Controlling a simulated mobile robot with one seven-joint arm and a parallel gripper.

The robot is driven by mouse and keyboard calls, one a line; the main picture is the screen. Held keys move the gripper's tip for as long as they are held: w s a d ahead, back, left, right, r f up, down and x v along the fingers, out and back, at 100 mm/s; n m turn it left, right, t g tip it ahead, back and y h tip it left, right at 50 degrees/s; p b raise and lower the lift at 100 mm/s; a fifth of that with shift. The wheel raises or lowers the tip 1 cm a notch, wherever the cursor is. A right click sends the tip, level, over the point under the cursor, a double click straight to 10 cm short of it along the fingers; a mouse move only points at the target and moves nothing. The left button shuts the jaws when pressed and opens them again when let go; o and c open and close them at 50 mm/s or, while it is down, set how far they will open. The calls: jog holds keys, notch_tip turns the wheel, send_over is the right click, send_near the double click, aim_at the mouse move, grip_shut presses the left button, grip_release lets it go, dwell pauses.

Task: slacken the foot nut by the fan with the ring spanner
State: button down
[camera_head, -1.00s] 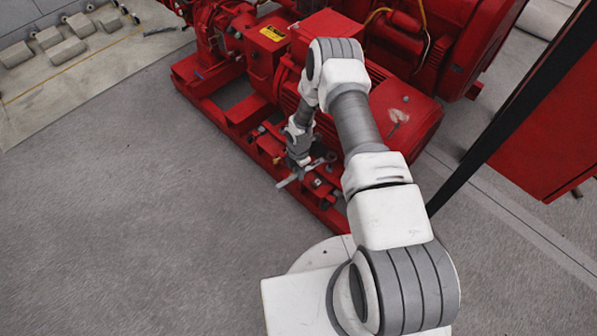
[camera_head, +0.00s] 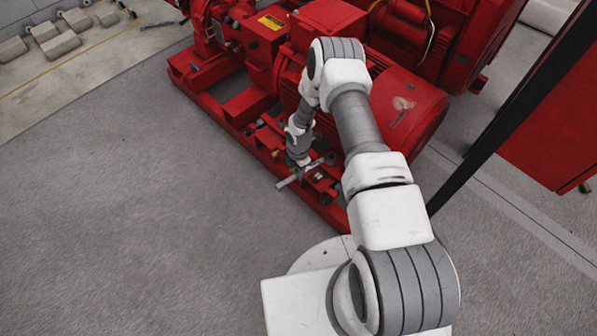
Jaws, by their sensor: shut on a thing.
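My gripper (camera_head: 297,172) is at the red base frame of the pumpset, below the motor. It is shut on the ring spanner (camera_head: 287,182), a thin grey bar that sticks out to the lower left of the jaws. The motor (camera_head: 400,105) is a red finned cylinder, and its rounded right end is probably the fan end. The foot nut by the fan is too small to make out, and I cannot tell whether the spanner's ring is around it. A small grey round part (camera_head: 331,158) shows just right of the gripper.
The red base frame (camera_head: 215,115) runs from upper left to lower right. A red cabinet (camera_head: 555,130) with a dark post (camera_head: 500,115) stands at the right. Grey blocks (camera_head: 60,45) lie at the upper left. The floor at left is clear.

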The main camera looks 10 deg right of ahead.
jog(key=shift+f, duration=1.3)
dwell(0.5)
jog(key=shift+s+d+n, duration=3.55)
jog(key=shift+s+n, duration=0.15)
jog(key=shift+n, duration=0.2)
jog(key=shift+s+d+n, duration=0.25)
jog(key=shift+d+n, duration=0.5)
jog(key=shift+d, duration=0.15)
jog(key=shift+s+d+n, duration=0.2)
jog(key=shift+d+n, duration=0.6)
jog(key=shift+d, duration=0.1)
jog(key=shift+s+d+n, duration=0.25)
jog(key=shift+d+n, duration=0.5)
jog(key=shift+d, duration=0.15)
jog(key=shift+a+m, duration=0.3)
jog(key=shift+a, duration=0.1)
jog(key=shift+r, duration=0.1)
